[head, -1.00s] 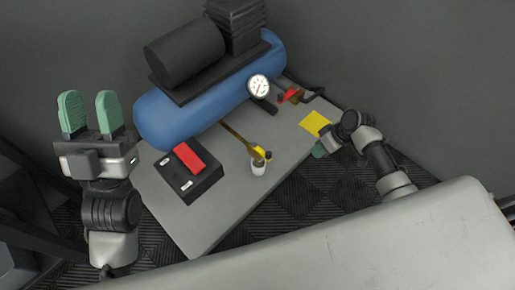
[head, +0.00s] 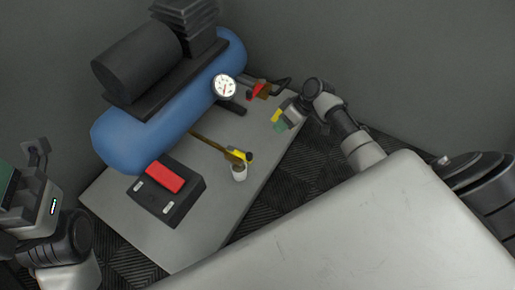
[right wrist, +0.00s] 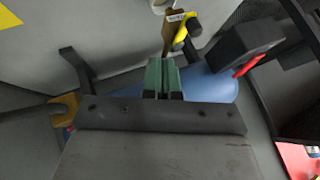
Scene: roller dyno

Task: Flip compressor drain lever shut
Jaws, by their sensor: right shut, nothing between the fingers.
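The blue compressor (head: 150,130) lies at the left of the head view. A brass drain pipe runs from it to a yellow lever (head: 239,155) with a dark end, above a white cup (head: 239,173). In the right wrist view the yellow lever (right wrist: 184,30) is beyond the fingertips, apart from them. My right gripper (head: 281,125) is shut and empty, right of the lever over the platform's right side; its green fingers (right wrist: 162,72) are pressed together. My left gripper (head: 8,185) is cut by the left edge; its opening is hidden.
A black box with a red switch (head: 165,177) sits on the grey platform (head: 205,226) left of the cup. A red-handled valve (head: 258,90) and gauge (head: 224,86) are on the compressor's right side. A yellow square (head: 276,115) is partly covered by my right gripper.

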